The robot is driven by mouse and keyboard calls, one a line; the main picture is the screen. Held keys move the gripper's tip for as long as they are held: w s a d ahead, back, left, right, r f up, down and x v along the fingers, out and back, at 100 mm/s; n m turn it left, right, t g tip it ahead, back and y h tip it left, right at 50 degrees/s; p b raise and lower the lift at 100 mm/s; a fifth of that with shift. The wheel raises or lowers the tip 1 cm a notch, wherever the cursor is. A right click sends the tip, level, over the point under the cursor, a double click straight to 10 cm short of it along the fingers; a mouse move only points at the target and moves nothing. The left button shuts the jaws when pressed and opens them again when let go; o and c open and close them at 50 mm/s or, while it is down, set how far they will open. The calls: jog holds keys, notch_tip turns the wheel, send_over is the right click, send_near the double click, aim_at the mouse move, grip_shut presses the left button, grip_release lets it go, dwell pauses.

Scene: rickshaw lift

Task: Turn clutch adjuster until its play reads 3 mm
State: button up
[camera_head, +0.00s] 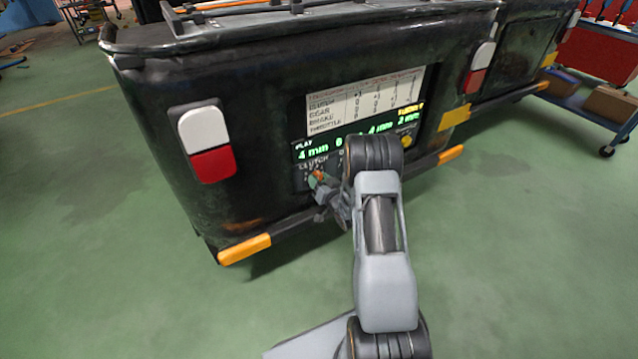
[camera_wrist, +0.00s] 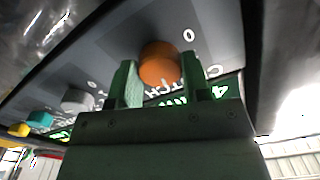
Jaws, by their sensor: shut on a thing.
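The clutch adjuster is an orange round knob (camera_wrist: 159,64) below the CLUTCH label. In the wrist view my gripper (camera_wrist: 160,80) has its two green fingers on either side of this knob, shut on it. In the head view the knob (camera_head: 318,176) shows small at the lower left of the panel, with my gripper (camera_head: 324,188) at it. The green PLAY display (camera_head: 313,155) reads 4 mm at the clutch position. My arm hides part of the display and the other adjusters there.
A grey knob (camera_wrist: 78,100), a teal knob (camera_wrist: 40,120) and a yellow knob (camera_wrist: 19,129) sit in a row beside the orange one. A printed table (camera_head: 365,100) is above the display. The dark vehicle's bumper bar (camera_head: 290,228) runs below the panel. Green floor is open at left.

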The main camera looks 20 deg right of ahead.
jog(key=shift+n+b, duration=1.9)
jog(key=shift+n, duration=0.7)
jog(key=o, duration=0.9)
jog(key=shift+s, duration=0.1)
jog(key=s+p, duration=0.1)
jog(key=s, duration=0.3)
jog(key=s+d+p, duration=0.1)
jog(key=s, duration=0.4)
jog(key=s+p, duration=0.1)
jog(key=s, duration=0.3)
jog(key=shift+s+d, duration=0.25)
